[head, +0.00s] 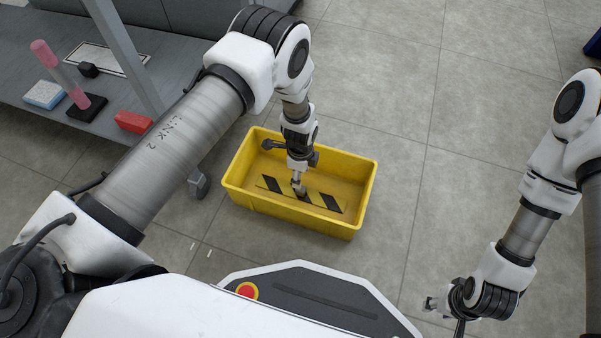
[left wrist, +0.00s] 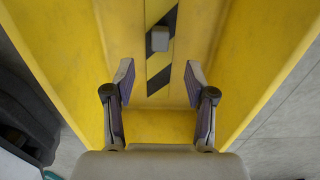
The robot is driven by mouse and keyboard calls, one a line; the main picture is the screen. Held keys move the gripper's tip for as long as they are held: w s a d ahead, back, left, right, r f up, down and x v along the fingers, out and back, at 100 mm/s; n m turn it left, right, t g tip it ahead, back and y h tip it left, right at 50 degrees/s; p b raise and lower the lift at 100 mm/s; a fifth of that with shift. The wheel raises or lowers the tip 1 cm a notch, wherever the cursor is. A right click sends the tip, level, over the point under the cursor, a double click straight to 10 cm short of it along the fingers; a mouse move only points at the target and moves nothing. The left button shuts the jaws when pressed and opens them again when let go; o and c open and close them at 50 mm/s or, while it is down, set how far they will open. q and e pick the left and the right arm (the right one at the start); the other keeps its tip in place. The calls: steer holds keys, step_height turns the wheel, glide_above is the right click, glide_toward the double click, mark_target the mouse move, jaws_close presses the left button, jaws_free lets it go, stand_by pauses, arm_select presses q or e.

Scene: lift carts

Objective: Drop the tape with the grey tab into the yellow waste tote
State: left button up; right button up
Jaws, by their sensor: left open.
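The yellow waste tote (head: 240,194) stands on the floor; its inside also fills most of the left wrist view (left wrist: 75,50). The yellow and black striped tape (head: 323,201) lies flat inside the tote. In the left wrist view, the tape (left wrist: 158,78) runs lengthwise and bears a small grey tab (left wrist: 160,40). My left gripper (left wrist: 160,72) is open over the tape, its fingers on either side of the strip and nothing between them. In the head view, the left gripper (head: 298,187) reaches down into the tote. My right gripper (head: 432,303) is low at the right, too small to read.
A grey cart shelf (head: 25,95) stands at the left. It holds a red block (head: 133,122), a blue and white block (head: 44,95), a pink cylinder leaning from a black base (head: 85,108) and a framed panel (head: 108,58). The floor right of the tote is clear.

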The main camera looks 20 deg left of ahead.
arm_select(q)
step_height(320, 180, up, 12)
stand_by(0.3)
